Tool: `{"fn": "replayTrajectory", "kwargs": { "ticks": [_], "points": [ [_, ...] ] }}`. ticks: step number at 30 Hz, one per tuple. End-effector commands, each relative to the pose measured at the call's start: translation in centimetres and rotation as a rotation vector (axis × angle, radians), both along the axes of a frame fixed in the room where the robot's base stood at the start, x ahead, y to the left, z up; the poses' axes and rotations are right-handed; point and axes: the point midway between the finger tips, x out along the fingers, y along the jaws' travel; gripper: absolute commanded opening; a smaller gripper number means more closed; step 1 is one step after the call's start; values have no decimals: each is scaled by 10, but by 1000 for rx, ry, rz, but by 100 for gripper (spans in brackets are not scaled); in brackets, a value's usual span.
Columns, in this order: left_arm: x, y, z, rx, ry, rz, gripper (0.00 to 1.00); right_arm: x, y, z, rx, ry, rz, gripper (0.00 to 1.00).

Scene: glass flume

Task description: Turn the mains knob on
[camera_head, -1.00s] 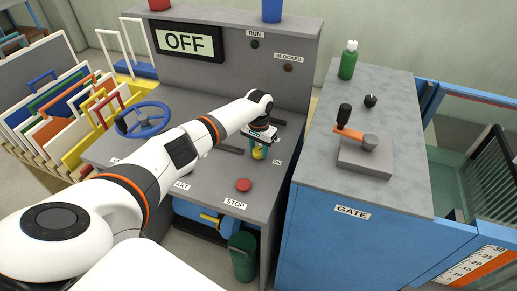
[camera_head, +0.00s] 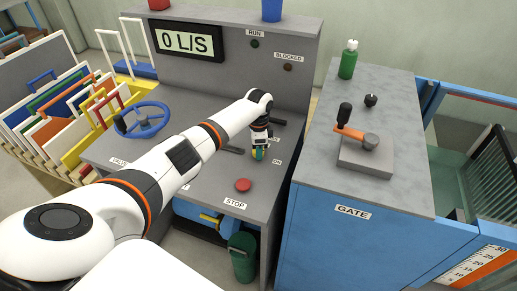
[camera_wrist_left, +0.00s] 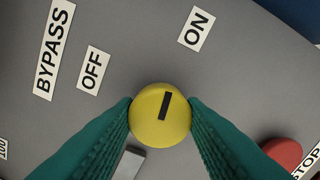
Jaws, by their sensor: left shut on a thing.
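The mains knob (camera_wrist_left: 152,126) is round and yellow with a black mark on its top. In the left wrist view the mark points roughly toward the ON label (camera_wrist_left: 196,28), away from the OFF label (camera_wrist_left: 90,70). My left gripper (camera_wrist_left: 160,118) is shut on the knob, with a green finger pad on each side. In the head view the left gripper (camera_head: 259,153) is down at the grey console (camera_head: 215,180), and the knob is mostly hidden there. The display (camera_head: 188,41) reads "0 L/S". My right gripper is not in view.
A red stop button (camera_head: 243,185) sits close in front of the knob. A blue handwheel (camera_head: 146,119) is at the console's left. The gate stand (camera_head: 410,120) with an orange lever (camera_head: 349,132) and a green bottle (camera_head: 348,60) is at the right.

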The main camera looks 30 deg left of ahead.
Motion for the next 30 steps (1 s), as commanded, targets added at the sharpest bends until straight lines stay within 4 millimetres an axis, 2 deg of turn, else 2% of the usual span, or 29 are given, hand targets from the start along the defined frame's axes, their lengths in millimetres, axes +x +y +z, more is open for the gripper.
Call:
{"fn": "replayTrajectory", "kwargs": {
  "ticks": [11,28,29,30],
  "points": [
    [1,0,1,-2,-3,-169,14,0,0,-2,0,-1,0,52],
    [1,0,1,-1,-3,-199,14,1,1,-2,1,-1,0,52],
    [1,0,1,-1,-3,-199,40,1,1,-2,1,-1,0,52],
    [1,0,1,-1,-3,-199,47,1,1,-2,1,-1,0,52]
  ]
}}
